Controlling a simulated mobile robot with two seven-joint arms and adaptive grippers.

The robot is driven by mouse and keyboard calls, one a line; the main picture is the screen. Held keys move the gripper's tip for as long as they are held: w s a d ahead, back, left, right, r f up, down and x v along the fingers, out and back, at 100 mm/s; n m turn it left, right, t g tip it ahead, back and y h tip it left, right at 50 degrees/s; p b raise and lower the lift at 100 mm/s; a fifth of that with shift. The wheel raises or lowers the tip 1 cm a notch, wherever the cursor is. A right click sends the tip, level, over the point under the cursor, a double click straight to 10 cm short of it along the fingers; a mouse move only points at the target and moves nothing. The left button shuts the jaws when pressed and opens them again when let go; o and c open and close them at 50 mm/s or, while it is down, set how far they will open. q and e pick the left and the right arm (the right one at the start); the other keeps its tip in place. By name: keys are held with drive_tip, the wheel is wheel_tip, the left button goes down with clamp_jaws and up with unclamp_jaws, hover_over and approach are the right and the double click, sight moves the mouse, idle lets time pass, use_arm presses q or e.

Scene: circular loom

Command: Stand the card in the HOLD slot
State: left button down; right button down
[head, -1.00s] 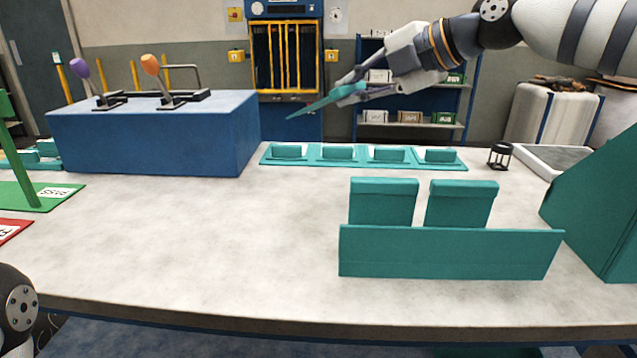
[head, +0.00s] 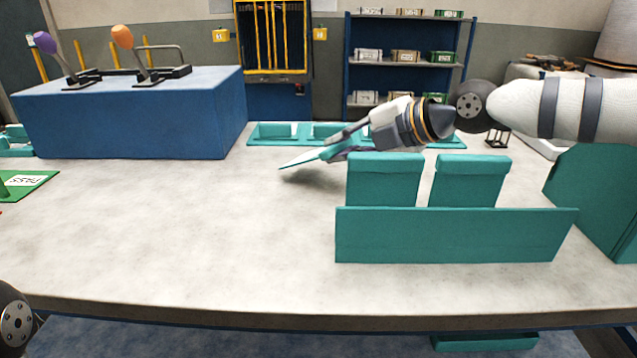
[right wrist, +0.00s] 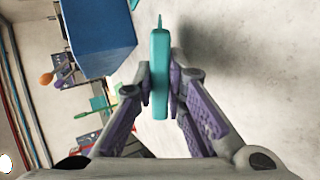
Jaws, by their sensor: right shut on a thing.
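My right gripper (head: 335,147) is shut on a thin teal card (head: 303,158). It holds the card tilted, its tip to the left, low over the table in front of the back teal row. In the right wrist view the card (right wrist: 160,80) shows edge-on between the purple finger pads (right wrist: 160,92). A teal rack (head: 450,236) at the front right has two upright teal pieces (head: 384,180) behind its front wall. No HOLD label is readable, so I cannot tell which slot is HOLD. My left gripper is out of view.
A blue box (head: 130,115) with purple-knobbed and orange-knobbed levers stands at the left. A row of teal trays (head: 275,134) lies at the back, partly hidden by my right arm. A green PASS plate (head: 28,182) is at the left edge. The table's middle (head: 200,220) is clear.

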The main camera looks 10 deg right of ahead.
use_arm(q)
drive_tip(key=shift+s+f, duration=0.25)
use_arm(e)
drive_tip(key=shift+f, duration=1.05)
drive_tip(key=c, duration=1.8)
unclamp_jaws()
